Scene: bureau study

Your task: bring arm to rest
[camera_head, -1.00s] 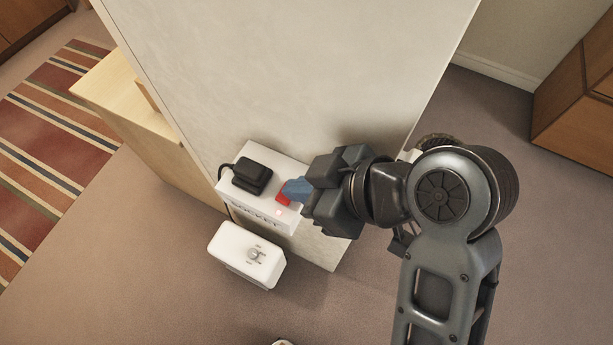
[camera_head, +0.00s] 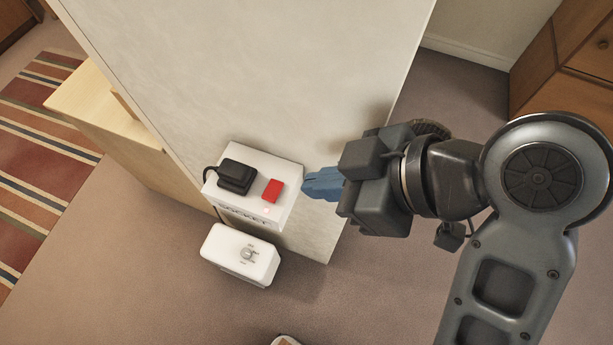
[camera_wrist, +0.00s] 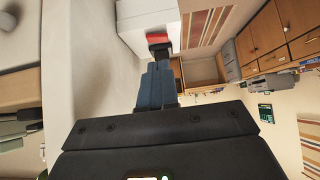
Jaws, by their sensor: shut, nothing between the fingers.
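My gripper (camera_head: 318,184) is at the right of the socket box in the head view, its blue fingers shut and empty. The fingertips point left toward the box with a small gap between. The wrist view also shows the shut blue fingers (camera_wrist: 157,88). The white socket box (camera_head: 258,206) is on the pale panel, with a black plug (camera_head: 236,176) and a red switch (camera_head: 272,190) on top. The red switch also shows beyond the fingertips in the wrist view (camera_wrist: 157,38).
A white box with a dial (camera_head: 240,254) is below the socket box. The pale upright panel (camera_head: 270,80) stands behind both. A wooden cabinet (camera_head: 565,75) is at the right and a striped rug (camera_head: 40,170) at the left. Open carpet lies in front.

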